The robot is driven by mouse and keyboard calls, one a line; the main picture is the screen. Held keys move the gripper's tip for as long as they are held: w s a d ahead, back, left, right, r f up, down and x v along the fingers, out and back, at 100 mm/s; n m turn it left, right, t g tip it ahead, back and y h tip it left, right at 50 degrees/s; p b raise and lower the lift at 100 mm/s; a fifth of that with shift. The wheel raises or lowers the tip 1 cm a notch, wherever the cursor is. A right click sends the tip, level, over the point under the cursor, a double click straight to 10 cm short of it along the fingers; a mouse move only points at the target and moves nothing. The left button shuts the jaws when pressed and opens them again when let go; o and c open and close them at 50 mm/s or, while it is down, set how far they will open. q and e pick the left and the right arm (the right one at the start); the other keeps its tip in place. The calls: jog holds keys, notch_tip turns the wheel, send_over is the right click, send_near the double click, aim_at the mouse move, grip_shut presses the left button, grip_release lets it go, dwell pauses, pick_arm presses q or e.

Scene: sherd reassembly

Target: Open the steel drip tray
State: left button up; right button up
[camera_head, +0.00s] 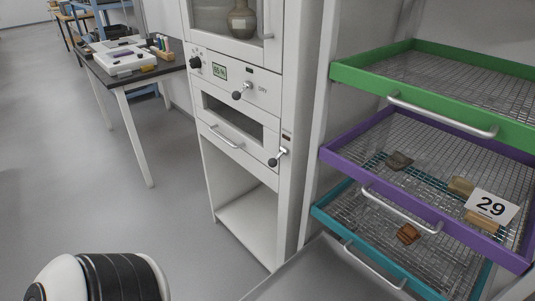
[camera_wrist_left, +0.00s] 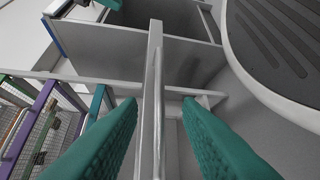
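In the left wrist view the two teal finger pads of my left gripper (camera_wrist_left: 148,98) stand apart. A long pale metal bar handle (camera_wrist_left: 157,90) runs lengthwise between them, in front of a narrow grey front edge. The fingers are open around the bar, with a clear gap on the right side; contact on the left side cannot be told. The handle appears to belong to the steel drip tray. In the head view a plain grey steel surface (camera_head: 325,275), perhaps the tray, shows below the teal rack tray. Neither gripper shows in the head view.
Green (camera_head: 430,85), purple (camera_head: 345,158) and teal (camera_head: 328,217) mesh trays with bar handles are stacked at right; sherds and a "29" card (camera_head: 491,206) lie there. A white drying cabinet (camera_head: 290,180) stands beside them. Open floor (camera_head: 70,180) lies left.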

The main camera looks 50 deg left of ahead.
pick_arm(q)
jog(key=f+v, duration=0.1)
jog(key=v, duration=0.5)
jog(key=shift+s+a+r, duration=0.3)
jog(key=shift+a+r, duration=0.05)
jog(key=shift+r, duration=0.2)
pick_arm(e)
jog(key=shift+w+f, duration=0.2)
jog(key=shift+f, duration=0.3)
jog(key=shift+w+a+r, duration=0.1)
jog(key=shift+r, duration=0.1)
